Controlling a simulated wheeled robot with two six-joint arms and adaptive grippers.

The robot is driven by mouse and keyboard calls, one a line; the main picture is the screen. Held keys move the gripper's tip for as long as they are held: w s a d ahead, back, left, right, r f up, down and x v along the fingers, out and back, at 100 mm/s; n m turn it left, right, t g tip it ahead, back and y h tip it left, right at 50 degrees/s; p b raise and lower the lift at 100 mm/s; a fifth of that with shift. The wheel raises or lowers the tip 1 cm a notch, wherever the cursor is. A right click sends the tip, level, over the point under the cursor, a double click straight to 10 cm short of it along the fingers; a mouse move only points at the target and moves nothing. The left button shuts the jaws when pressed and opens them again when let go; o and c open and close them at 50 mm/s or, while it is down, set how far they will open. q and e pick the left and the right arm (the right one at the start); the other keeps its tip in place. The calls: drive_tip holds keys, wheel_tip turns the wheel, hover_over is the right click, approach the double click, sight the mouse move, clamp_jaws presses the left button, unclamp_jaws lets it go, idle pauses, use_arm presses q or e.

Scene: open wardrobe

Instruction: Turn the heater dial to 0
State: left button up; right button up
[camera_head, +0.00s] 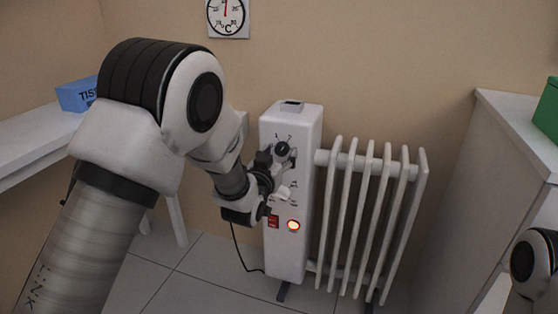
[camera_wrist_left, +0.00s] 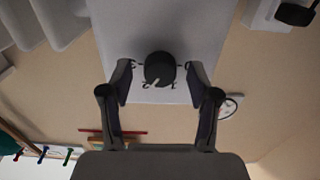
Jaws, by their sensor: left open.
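The heater (camera_head: 292,255) is a white radiator with a control column at its left end. Its round black dial (camera_head: 282,148) sits high on the column's front, with tick marks around it. In the left wrist view the dial (camera_wrist_left: 160,67) has a white pointer mark toward the lower left of that picture. My left gripper (camera_head: 277,161) is open in front of the column, just below the dial in the head view. In the wrist view its fingertips (camera_wrist_left: 159,80) lie either side of the dial with visible gaps. My right gripper is out of view.
Below the dial are a red switch (camera_head: 273,221) and a glowing orange lamp (camera_head: 293,225). White fins (camera_head: 368,215) stand to the right. A white cabinet (camera_head: 470,190) stands at right, with a green box (camera_head: 547,112) on top.

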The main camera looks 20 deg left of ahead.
use_arm(q)
drive_tip(key=shift+w, duration=0.1)
drive_tip(key=c, duration=1.2)
drive_tip(key=shift+o, duration=0.2)
